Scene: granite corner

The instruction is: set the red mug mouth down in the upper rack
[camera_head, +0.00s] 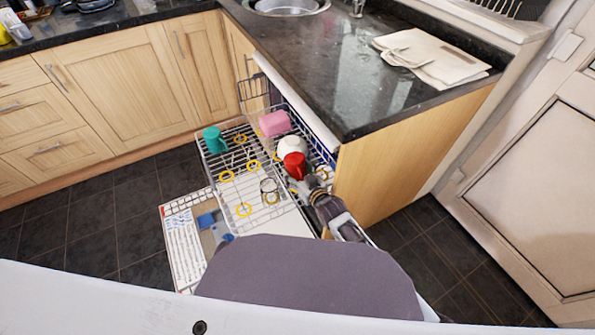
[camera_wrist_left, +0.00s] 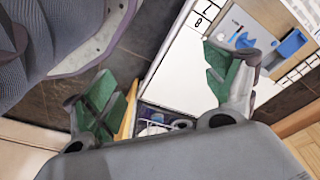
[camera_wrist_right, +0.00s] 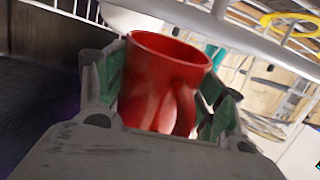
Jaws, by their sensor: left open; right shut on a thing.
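The red mug (camera_head: 295,164) is at the right part of the pulled-out upper rack (camera_head: 207,168) in the head view. My right gripper (camera_head: 310,183) is shut on it. In the right wrist view the red mug (camera_wrist_right: 163,85) sits between the green finger pads, its open mouth toward the top of the picture and its handle facing the camera. I cannot tell whether it touches the rack. My left gripper (camera_wrist_left: 166,85) is open and empty in the left wrist view; I cannot make it out in the head view.
A green mug (camera_head: 214,140), a pink container (camera_head: 275,123) and a white rounded dish (camera_head: 291,148) stand in or beside the rack. The counter edge and wooden side panel (camera_head: 400,170) border the right.

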